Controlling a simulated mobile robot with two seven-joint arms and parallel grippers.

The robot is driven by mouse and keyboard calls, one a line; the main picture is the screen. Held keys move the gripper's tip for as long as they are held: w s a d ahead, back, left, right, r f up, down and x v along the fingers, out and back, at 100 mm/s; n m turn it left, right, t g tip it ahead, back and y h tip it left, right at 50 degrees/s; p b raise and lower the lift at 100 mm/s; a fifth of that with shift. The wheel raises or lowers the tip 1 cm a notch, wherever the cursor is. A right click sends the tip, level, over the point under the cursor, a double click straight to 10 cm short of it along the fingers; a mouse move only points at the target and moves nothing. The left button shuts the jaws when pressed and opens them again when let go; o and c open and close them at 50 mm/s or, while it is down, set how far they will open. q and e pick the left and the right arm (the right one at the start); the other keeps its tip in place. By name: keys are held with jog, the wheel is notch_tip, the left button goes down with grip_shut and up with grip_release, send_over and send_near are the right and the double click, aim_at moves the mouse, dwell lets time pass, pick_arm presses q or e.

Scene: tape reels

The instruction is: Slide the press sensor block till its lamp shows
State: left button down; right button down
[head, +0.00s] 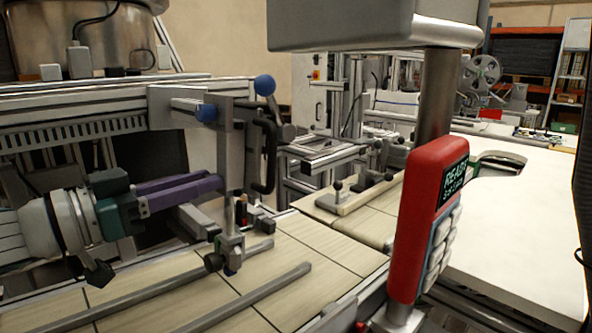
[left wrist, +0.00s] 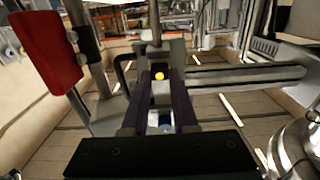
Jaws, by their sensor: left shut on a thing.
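My left gripper (head: 219,184), with purple fingers, reaches in from the left to the upright grey press fitting in the head view. It is shut on the sensor block, which is mostly hidden behind the fingers there. In the left wrist view the gripper (left wrist: 160,88) has its dark fingers either side of the grey sensor block (left wrist: 161,98). A bright orange lamp (left wrist: 159,76) shows between the fingertips. My right gripper is in neither view.
A black handle (head: 266,155) and blue knobs (head: 265,85) are close to the gripper. Two grey rails (head: 250,300) lie on the wooden top.

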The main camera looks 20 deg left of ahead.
pick_arm(q)
jog(key=c, duration=0.7)
grip_release()
jog(key=v, duration=1)
jog(key=shift+f, duration=0.1)
